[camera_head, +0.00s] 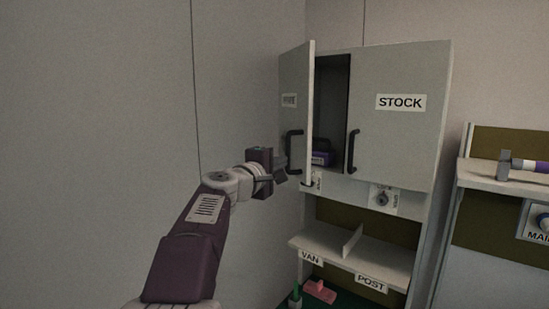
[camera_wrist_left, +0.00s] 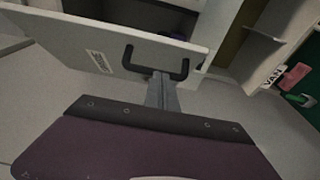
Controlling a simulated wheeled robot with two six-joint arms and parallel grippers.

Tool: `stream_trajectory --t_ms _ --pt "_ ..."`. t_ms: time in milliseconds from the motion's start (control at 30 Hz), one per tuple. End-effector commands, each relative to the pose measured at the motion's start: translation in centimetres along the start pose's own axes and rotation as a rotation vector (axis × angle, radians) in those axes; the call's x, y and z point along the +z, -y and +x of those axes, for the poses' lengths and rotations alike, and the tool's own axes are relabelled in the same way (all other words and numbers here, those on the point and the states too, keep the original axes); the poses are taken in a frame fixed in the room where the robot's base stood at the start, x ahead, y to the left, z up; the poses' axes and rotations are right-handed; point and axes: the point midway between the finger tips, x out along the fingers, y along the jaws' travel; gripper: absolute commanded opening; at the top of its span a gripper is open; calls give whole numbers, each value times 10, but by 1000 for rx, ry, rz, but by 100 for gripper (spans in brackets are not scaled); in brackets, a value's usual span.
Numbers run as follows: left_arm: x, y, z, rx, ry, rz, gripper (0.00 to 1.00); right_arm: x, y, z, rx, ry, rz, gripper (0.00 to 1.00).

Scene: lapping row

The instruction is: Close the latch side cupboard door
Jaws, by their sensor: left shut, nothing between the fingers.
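The cupboard (camera_head: 432,135) has two grey doors. The left door (camera_head: 297,70) stands open, swung out toward me, with a label too oblique to read surely and a black bar handle (camera_head: 292,152). The right door (camera_head: 400,140), marked STOCK, is shut or nearly so and has its own black handle (camera_head: 352,150). My left gripper (camera_head: 281,174) is shut and empty beside the open door's lower edge, near its handle. In the left wrist view the shut fingers (camera_wrist_left: 161,78) reach to the door handle (camera_wrist_left: 184,68); I cannot tell whether they touch. My right gripper is out of view.
A dark purple item (camera_head: 321,158) sits inside the cupboard. A dial (camera_head: 382,198) is below the STOCK door. A shelf (camera_head: 335,250) marked VAN and POST is lower, with a pink item (camera_head: 320,291) beneath. A bench (camera_head: 500,180) stands at right. A bare wall is left.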

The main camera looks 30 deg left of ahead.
Motion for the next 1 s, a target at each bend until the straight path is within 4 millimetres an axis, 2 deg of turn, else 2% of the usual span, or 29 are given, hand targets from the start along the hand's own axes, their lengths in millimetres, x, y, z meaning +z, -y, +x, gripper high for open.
stream_trajectory --t_ms 33,167,333,500,1000 --pt "2 -4 12 -3 4 -2 0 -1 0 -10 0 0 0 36" --pt "1 -4 38 -3 3 -2 0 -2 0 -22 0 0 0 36" --pt "21 -2 55 -1 3 -1 0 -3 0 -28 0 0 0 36" --pt "29 -1 62 0 1 0 0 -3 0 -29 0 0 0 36" --pt "34 1 68 -2 1 2 0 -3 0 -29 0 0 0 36"
